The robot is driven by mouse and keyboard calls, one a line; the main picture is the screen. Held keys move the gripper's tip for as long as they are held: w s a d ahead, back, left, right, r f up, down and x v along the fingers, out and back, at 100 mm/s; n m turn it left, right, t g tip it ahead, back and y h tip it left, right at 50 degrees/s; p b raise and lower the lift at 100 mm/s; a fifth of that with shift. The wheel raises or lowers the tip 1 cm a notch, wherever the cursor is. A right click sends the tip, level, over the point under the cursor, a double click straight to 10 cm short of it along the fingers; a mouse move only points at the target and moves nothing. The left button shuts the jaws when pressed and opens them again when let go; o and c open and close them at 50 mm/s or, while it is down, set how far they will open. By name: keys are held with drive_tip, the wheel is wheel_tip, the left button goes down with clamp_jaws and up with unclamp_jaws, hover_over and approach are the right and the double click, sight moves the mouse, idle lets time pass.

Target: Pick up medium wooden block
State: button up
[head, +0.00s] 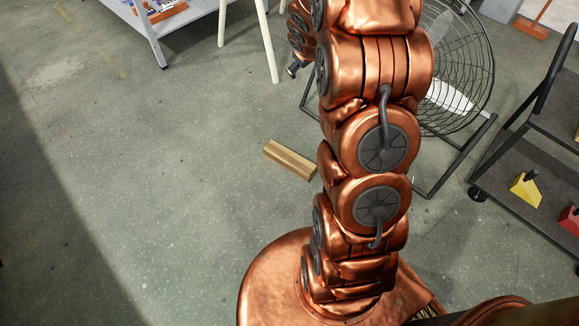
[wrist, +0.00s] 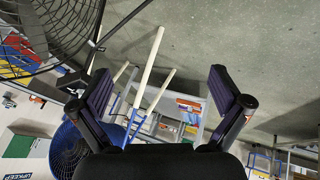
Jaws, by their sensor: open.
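A wooden block (head: 290,159), light brown and oblong, lies on the grey floor in the head view, just left of my copper arm. My arm rises beside it and runs out of the top of the picture. My gripper (wrist: 160,97) shows in the wrist view with its two dark fingers spread wide and nothing between them. The gripper is apart from the block and faces another way. The block does not show in the wrist view.
A wire-cage fan (head: 455,75) stands right of my arm. A dark cart (head: 535,150) with a yellow block (head: 525,190) is at the right. A table (head: 185,18) and pale poles (head: 267,40) stand at the back. The floor at left is clear.

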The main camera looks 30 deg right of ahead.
drive_tip(key=w+d+f+n+t+y+b, duration=0.1)
drive_tip(key=w+d+f+b, duration=0.2)
drive_tip(key=f, duration=0.5)
drive_tip(key=w+d+f+t+b, duration=0.1)
drive_tip(key=w+d+f+b, duration=0.15)
drive_tip(key=f, duration=0.45)
drive_tip(key=n+t+y+b, duration=0.3)
drive_tip(key=t+y+b, duration=0.35)
drive_tip(key=b, duration=1.15)
approach(293, 159)
drive_tip(key=shift+w+d+f+g+y, duration=0.1)
drive_tip(key=shift+w+d+g+y, duration=0.1)
drive_tip(key=shift+w+g+y, duration=0.3)
drive_tip(key=shift+w+d+f+g+y, duration=0.15)
drive_tip(key=shift+w+g+y, duration=0.2)
drive_tip(key=shift+w, duration=0.3)
drive_tip(key=shift+w+a+f, duration=0.1)
drive_tip(key=shift+a, duration=0.05)
drive_tip(key=shift+b+x, duration=0.35)
drive_tip(key=shift+x, duration=0.45)
drive_tip(key=b+x, duration=0.3)
drive_tip(key=x, duration=0.2)
drive_tip(key=shift+w+b, duration=0.25)
drive_tip(key=shift+b, duration=0.05)
drive_tip(key=shift+w, duration=0.3)
